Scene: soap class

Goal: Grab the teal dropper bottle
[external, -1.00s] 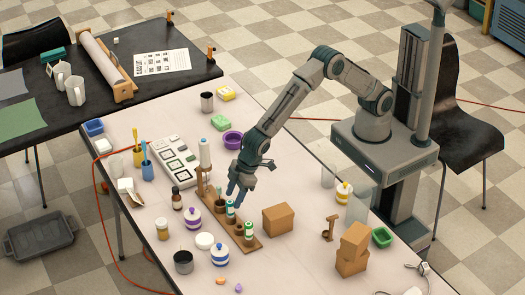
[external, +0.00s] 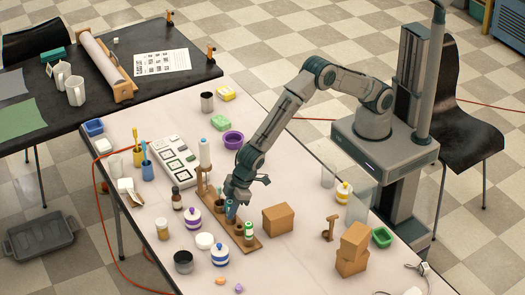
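A wooden rack (external: 256,246) stands on the white table and holds small bottles in a row. In the earlier view a teal-banded white bottle stands in it near the middle; now my gripper (external: 231,211) is down over that spot and mostly hides the bottle. A bluish-teal piece shows between or beside the fingers. I cannot tell whether the fingers are closed on the bottle or only around it. A second bottle with green bands (external: 249,231) stands in the rack just to the lower right.
A tall white bottle (external: 205,153) rises by the rack's far end. A cardboard box (external: 278,218) stands to the right. Purple-striped (external: 193,217) and blue-striped (external: 220,256) jars and a white lid (external: 205,241) lie close on the left.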

